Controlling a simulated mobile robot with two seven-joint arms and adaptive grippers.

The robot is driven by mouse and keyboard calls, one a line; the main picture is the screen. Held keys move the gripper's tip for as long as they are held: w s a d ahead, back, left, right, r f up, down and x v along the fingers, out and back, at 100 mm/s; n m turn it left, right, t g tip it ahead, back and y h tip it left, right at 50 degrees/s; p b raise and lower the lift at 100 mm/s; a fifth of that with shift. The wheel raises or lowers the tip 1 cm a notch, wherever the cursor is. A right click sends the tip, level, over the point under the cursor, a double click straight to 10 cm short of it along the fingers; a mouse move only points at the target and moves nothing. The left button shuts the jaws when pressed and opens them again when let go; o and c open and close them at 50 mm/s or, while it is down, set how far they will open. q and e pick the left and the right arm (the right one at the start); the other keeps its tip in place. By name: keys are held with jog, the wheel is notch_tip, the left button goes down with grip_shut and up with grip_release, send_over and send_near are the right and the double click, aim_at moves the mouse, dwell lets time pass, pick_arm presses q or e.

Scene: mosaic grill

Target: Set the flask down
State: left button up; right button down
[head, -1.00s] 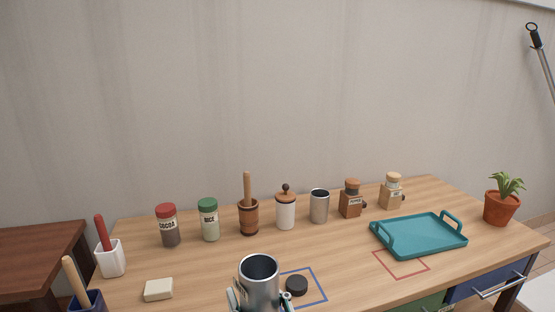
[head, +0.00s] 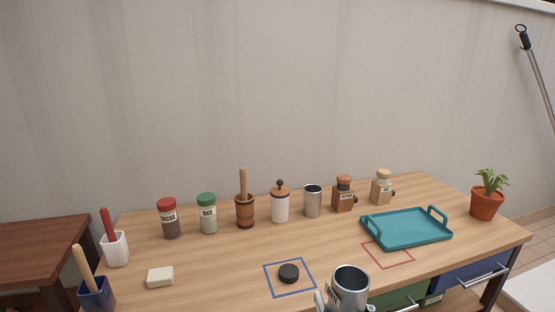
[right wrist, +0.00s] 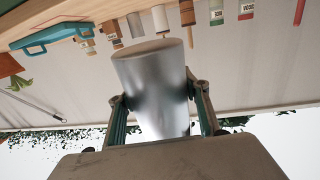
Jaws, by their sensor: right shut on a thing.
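The flask (head: 350,284) is a silver metal vessel with an open top and a dark label, at the bottom edge of the head view. My right gripper (right wrist: 157,95) is shut on it, with one finger on each side in the right wrist view. The flask's lower part is cut off in the head view, and it appears held in front of the table's near edge. A black round lid (head: 289,273) lies inside a blue square outline (head: 268,278) on the table. My left gripper is not in view.
A red outline (head: 398,264) lies partly under the teal tray (head: 406,243). Jars, a mortar, a steel cup (head: 313,202) and grinders line the back. A soap-like block (head: 160,277) sits at left. The middle of the table (head: 225,265) is clear.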

aim_at(332, 306)
jog(key=s+d+f+m+h, duration=0.1)
jog(key=s+d+m+h, duration=0.1)
jog(key=d, duration=1)
jog(key=shift+s+h+p, duration=0.45)
jog(key=shift+s+h, duration=0.05)
jog(key=shift+s, duration=0.25)
jog(key=a+r+n+g+y, duration=0.1)
jog(key=a+n+y, duration=0.2)
jog(key=a+y, duration=0.1)
jog(key=w+a+r+n+g+y, duration=0.1)
jog(key=a+n+g+y, duration=0.1)
jog(key=a, duration=0.5)
jog(key=w+a+r+n+g+y, duration=0.1)
jog(key=a+r+n+g+y, duration=0.1)
jog(key=a+n+y, duration=0.2)
jog(key=shift+a+r+n+y, duration=0.15)
jog(key=shift+a+y, duration=0.2)
jog(key=shift+y, duration=0.35)
jog(key=shift+a+f+n+y, duration=0.15)
jog(key=shift+a+y, duration=0.15)
jog(key=shift+y, duration=0.4)
jog(key=a+n+g+y, duration=0.1)
jog(key=a+r+n+g+y, duration=0.1)
jog(key=a+g, duration=0.1)
jog(key=a+n+g, duration=0.1)
jog(key=a, duration=0.1)
jog(key=shift+w+a+r+y, duration=0.2)
jog(key=shift+w+a+y, duration=0.05)
jog(key=shift+w+y, duration=0.15)
